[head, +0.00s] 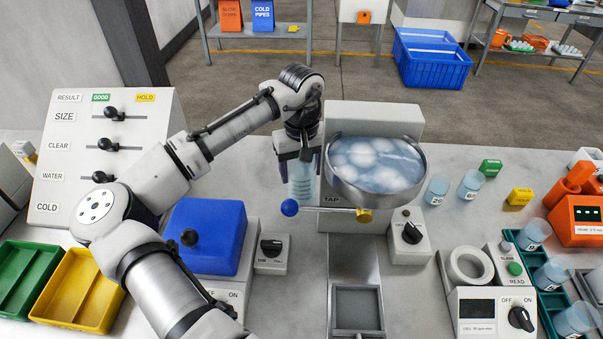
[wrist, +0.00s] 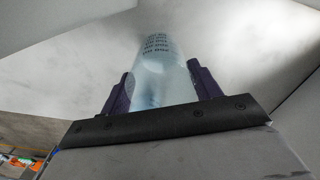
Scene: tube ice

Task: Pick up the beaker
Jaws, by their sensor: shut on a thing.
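The beaker (head: 302,188) is a clear bluish vessel with printed marks on its side. My gripper (head: 301,172) is shut on it, with one dark purple finger on each side. In the wrist view the beaker (wrist: 158,75) stands between the two fingers of my gripper (wrist: 160,92), its printed lines facing the camera. In the head view it hangs just left of the round ice-filled bowl (head: 418,178) and above the blue ball of the tap lever (head: 290,208). The gripper body partly hides its upper part. I cannot tell whether its base touches anything.
A blue-lidded box (head: 208,232) and a small knob box (head: 271,254) stand to the lower left. A metal chute (head: 355,268) lies below the bowl. Small cups (head: 437,191) stand right of the bowl, and more sit in a green rack (head: 548,300). Green and yellow trays (head: 80,290) are at left.

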